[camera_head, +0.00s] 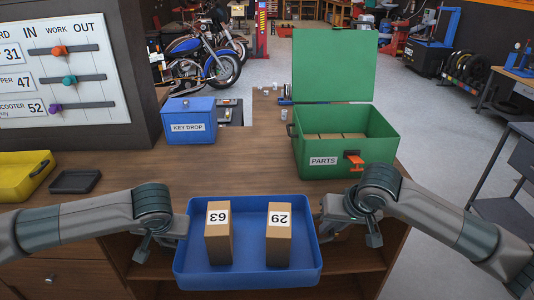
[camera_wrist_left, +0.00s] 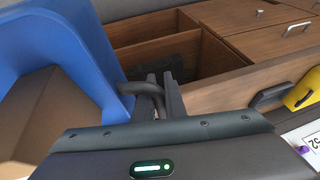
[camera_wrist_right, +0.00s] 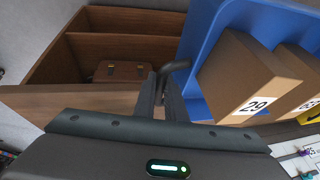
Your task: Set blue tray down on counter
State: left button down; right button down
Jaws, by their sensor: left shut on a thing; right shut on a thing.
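The blue tray (camera_head: 248,270) is held level between my two grippers in the head view, in front of the near edge of the wooden counter (camera_head: 240,165). Two brown boxes stand upright in it, one marked 63 (camera_head: 219,245) and one marked 29 (camera_head: 279,245). My left gripper (camera_head: 170,240) is shut on the tray's left handle, a dark bar in the left wrist view (camera_wrist_left: 138,88). My right gripper (camera_head: 335,225) is shut on the right handle, which shows in the right wrist view (camera_wrist_right: 176,68). The tray hides part of the open shelf below the counter.
A green parts box (camera_head: 345,155) with its lid up stands on the counter at right. A blue key drop box (camera_head: 188,122), a small black tray (camera_head: 75,181) and a yellow bin (camera_head: 22,175) stand at left. The counter's middle is clear.

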aim_at(207, 180)
jog(key=i+j, duration=0.4)
jog(key=i, duration=0.15)
jog(key=i+j, duration=0.45)
jog(key=i, duration=0.15)
